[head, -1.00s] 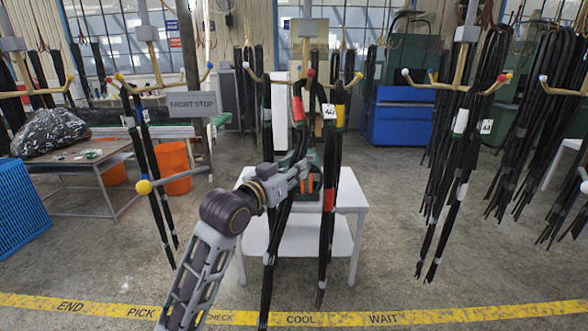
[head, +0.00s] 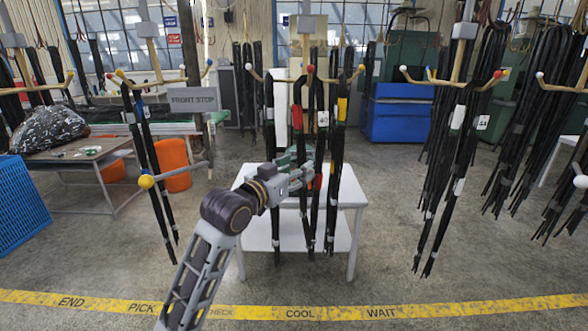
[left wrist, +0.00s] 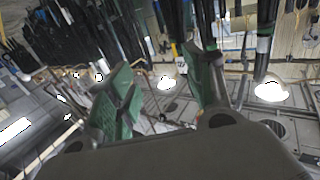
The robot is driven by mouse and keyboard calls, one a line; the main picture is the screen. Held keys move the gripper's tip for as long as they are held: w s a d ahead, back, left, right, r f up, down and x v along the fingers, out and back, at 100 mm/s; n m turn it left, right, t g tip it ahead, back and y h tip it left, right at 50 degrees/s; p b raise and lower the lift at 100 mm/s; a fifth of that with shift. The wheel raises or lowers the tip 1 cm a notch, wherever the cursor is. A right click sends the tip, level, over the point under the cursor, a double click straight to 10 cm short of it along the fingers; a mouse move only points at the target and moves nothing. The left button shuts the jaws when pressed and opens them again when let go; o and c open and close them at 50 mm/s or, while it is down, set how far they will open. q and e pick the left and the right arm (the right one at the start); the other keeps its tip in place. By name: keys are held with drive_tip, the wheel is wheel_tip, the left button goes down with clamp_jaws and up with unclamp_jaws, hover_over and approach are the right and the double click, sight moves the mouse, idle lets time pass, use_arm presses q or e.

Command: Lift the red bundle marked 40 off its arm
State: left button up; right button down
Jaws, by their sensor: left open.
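The red bundle marked 40 is a set of black hoses with a red band (head: 297,114) and a white tag (head: 322,118) reading 40. It hangs from the centre rack's front arm, which has a red ball tip (head: 310,70). My left gripper (head: 303,178) is open at the hoses' middle height, overlapping them in the head view; contact is unclear. A second red patch shows beside it. In the left wrist view the green fingers (left wrist: 160,92) are spread, with dark hoses above and between them; I cannot tell whether any is enclosed. My right gripper is not in view.
A yellow-banded bundle (head: 342,108) hangs close on the right, and another dark bundle (head: 269,115) on the left. A white table (head: 350,196) stands behind. More hose racks stand at both sides. A yellow-balled bar (head: 146,181) juts out at left.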

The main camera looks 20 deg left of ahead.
use_arm(q)
drive_tip(key=v, duration=0.8)
drive_tip(key=shift+d+r, duration=0.15)
drive_tip(key=shift+r, duration=0.1)
drive_tip(key=shift+s, duration=0.1)
idle(0.5)
drive_tip(key=shift+r, duration=0.1)
